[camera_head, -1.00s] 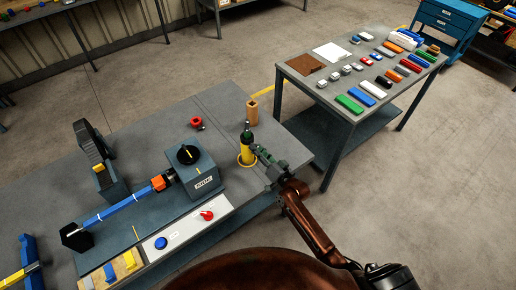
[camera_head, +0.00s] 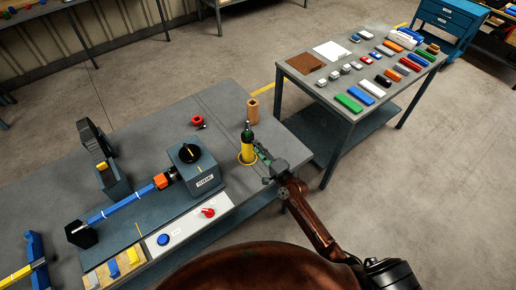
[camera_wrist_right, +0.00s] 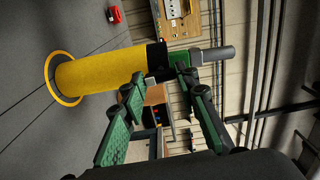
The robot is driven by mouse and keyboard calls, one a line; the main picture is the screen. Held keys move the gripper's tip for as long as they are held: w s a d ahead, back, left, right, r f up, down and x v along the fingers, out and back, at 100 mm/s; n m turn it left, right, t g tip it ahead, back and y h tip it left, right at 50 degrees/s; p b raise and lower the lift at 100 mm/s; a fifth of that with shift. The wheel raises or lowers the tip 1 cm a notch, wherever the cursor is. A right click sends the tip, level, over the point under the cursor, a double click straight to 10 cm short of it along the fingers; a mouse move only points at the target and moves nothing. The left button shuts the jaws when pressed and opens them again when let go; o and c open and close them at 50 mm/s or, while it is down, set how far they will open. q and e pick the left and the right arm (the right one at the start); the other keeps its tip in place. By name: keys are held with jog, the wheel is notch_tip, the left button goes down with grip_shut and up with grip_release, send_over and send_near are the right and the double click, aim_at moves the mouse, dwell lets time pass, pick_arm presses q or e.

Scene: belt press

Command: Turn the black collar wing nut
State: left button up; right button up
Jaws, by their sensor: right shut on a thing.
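An upright yellow-and-green piece (camera_head: 247,153) with a black collar band and a dark tip stands in a yellow ring at the bench's right end. In the right wrist view it (camera_wrist_right: 100,72) lies across the picture. My right gripper (camera_head: 262,152) is beside it, with its green-padded fingers (camera_wrist_right: 158,80) at its black and green part, shut on it; the exact contact is hard to see. A black knob (camera_head: 186,151) with a yellow bar sits on the grey press box. A dark collar (camera_head: 173,173) shows beside the orange block. I cannot tell which part is the wing nut. My left gripper is not in view.
A wooden block (camera_head: 253,110) stands behind the yellow-and-green piece, and a red part (camera_head: 197,121) lies to its left. A panel (camera_head: 188,229) with blue and red controls is in front of the press. A second table (camera_head: 372,112) holds several coloured blocks.

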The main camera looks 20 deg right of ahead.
jog(key=shift+m, duration=0.5)
jog(key=o, duration=1.1)
jog(key=shift+o, duration=0.2)
jog(key=v, duration=1.2)
